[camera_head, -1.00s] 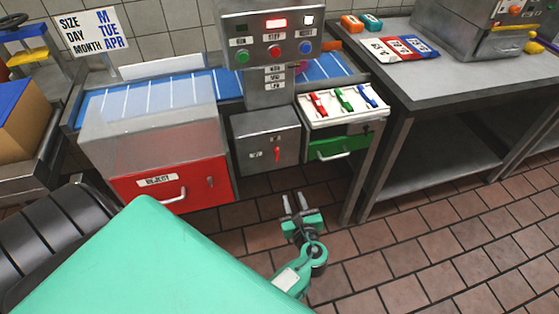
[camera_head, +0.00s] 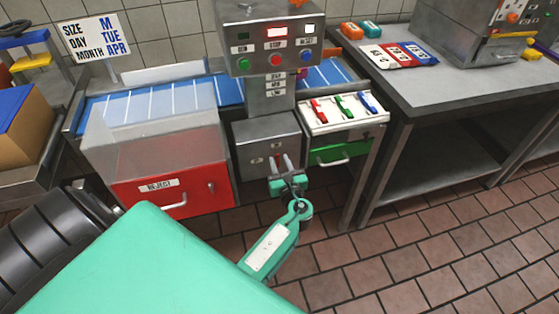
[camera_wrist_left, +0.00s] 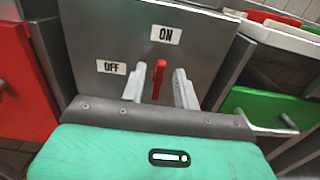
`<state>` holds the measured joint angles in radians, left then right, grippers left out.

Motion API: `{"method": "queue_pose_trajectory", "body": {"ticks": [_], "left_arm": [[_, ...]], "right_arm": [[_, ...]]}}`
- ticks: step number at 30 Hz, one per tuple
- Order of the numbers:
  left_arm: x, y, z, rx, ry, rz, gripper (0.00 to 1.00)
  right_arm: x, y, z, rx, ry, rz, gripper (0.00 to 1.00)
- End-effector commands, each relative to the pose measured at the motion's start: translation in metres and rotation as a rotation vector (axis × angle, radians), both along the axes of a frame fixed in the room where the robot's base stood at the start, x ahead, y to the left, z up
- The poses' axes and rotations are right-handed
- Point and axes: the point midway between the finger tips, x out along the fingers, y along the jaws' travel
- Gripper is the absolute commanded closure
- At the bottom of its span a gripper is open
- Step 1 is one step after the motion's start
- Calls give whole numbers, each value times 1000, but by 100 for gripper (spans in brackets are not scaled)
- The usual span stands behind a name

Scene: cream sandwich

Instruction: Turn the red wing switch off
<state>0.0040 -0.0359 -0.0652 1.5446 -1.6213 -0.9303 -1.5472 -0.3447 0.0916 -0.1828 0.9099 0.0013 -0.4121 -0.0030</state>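The red wing switch (camera_wrist_left: 158,79) is on the front of a grey metal box (camera_wrist_left: 92,40). In the left wrist view it stands upright, its top just below the ON label (camera_wrist_left: 166,35); the OFF label (camera_wrist_left: 111,67) is to its left. My left gripper (camera_wrist_left: 159,88) is open, with one finger on each side of the switch and gaps visible between. In the head view my left gripper (camera_head: 281,163) is in front of the grey box (camera_head: 265,130) and covers part of the switch. My right gripper is not in view.
A red REJECT drawer (camera_head: 170,188) is left of the box. A green drawer (camera_head: 345,147) under a white tray (camera_head: 343,123) with coloured clips is to its right. A control panel (camera_head: 270,45) stands above. The tiled floor in front is clear.

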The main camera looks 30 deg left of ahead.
Motion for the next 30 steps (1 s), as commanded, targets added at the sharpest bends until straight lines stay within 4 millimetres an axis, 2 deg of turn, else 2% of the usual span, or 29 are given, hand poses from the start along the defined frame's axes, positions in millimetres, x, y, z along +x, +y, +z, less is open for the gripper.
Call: {"method": "queue_pose_trajectory", "body": {"ticks": [11, 12, 16, 17, 30], "left_arm": [[5, 6, 0, -1, -1, 0, 69], [5, 6, 0, -1, -1, 0, 71], [5, 6, 0, -1, -1, 0, 97], [5, 6, 0, -1, -1, 0, 100], [5, 6, -1, -25, -30, 0, 100]], "right_arm": [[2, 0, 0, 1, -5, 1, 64], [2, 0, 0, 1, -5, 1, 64], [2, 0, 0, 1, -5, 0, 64], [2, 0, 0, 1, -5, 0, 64], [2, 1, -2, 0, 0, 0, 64]]}}
